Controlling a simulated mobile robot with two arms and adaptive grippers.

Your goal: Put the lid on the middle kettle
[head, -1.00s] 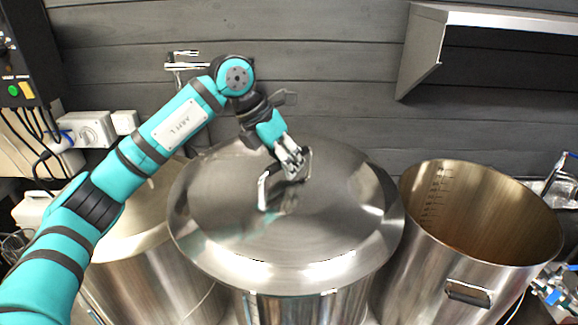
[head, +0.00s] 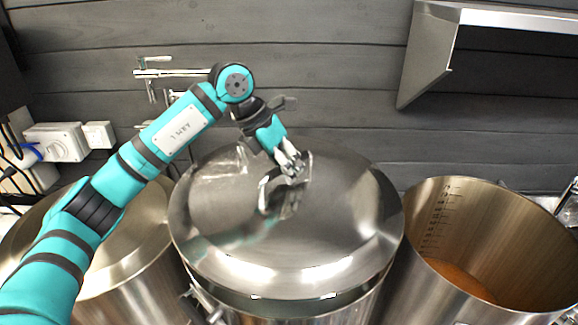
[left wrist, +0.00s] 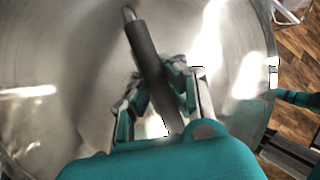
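The lid (head: 330,235) is a large, shiny steel disc with a raised bar handle. In the head view it hangs over the middle kettle (head: 345,311) and covers most of its opening. My left gripper (head: 292,170) is shut on the lid's handle. In the left wrist view the dark handle grip (left wrist: 150,62) runs between the two fingers (left wrist: 160,100), over the lid's top (left wrist: 75,60). The back of the kettle's rim is hidden. My right gripper is not in view.
An open steel kettle (head: 420,220) with orange-brown contents stands on the right. Another kettle (head: 130,265) with a covered top stands on the left, partly behind my arm. A metal shelf (head: 430,60) juts from the grey wall, and a tap (head: 165,73) is behind the left kettle.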

